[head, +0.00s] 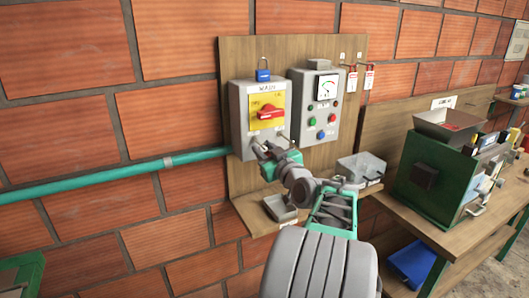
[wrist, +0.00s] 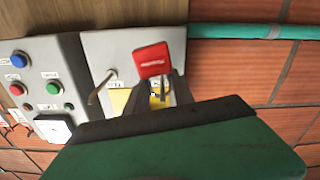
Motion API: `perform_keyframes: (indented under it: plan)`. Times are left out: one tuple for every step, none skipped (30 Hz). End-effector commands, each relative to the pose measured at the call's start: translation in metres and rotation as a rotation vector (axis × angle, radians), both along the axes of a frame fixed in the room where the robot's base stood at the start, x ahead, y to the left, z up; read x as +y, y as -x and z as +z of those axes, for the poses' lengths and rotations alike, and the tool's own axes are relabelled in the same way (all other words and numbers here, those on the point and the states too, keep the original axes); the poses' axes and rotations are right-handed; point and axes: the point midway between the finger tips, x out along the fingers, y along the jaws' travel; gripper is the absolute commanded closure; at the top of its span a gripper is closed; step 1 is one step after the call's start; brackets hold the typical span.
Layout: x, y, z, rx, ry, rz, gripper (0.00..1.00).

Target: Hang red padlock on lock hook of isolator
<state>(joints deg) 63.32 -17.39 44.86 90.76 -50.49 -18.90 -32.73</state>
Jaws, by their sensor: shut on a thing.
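The isolator is a grey box (head: 240,125) on the wooden backboard, with a yellow plate (head: 257,102) and a red rotary handle (head: 268,113). My gripper (head: 258,150) is in front of its lower part. In the wrist view, my gripper (wrist: 160,84) is shut on the red padlock (wrist: 152,58), whose body shows at the fingertips in front of the grey box (wrist: 118,46). The padlock's shackle is not clear. A bent grey rod (wrist: 99,88), possibly the lock hook, sticks out beside the padlock, apart from it. The padlock cannot be made out in the head view.
A blue padlock (head: 263,75) is on top of the isolator. A button box (head: 318,100) with a gauge stands at its right. Trays (head: 279,207) sit below on the shelf. A teal pipe (head: 110,178) runs left.

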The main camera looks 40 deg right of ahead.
Motion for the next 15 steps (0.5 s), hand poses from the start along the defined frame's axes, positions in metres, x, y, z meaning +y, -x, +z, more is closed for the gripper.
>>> perform_keyframes:
  plan:
    - [0.0000, -0.0001, 0.0009, -0.001, 0.001, 0.000, 1.00]
    - [0.0000, -0.0001, 0.0010, -0.001, 0.001, 0.000, 1.00]
    - [0.0000, 0.0000, 0.0011, -0.001, 0.001, 0.000, 1.00]
    - [0.0000, 0.0000, 0.0011, -0.001, 0.001, 0.000, 1.00]
    - [0.0000, 0.0000, 0.0011, -0.001, 0.001, 0.000, 1.00]
    - [0.0000, 0.0000, 0.0011, -0.001, 0.001, 0.000, 1.00]
    - [0.0000, 0.0000, 0.0011, -0.001, 0.001, 0.000, 1.00]
    - [0.0000, 0.0000, 0.0011, -0.001, 0.001, 0.000, 1.00]
    - [0.0000, 0.0000, 0.0010, -0.001, 0.001, 0.000, 1.00]
    - [0.0000, 0.0000, 0.0010, -0.001, 0.001, 0.000, 1.00]
    - [0.0000, 0.0000, 0.0010, -0.001, 0.001, 0.000, 1.00]
    - [0.0000, 0.0000, 0.0010, -0.001, 0.001, 0.000, 1.00]
    - [0.0000, 0.0000, 0.0010, -0.001, 0.001, 0.000, 1.00]
    - [0.0000, 0.0000, 0.0010, -0.001, 0.001, 0.000, 1.00]
    - [0.0000, 0.0000, 0.0010, -0.001, 0.001, 0.000, 0.68]
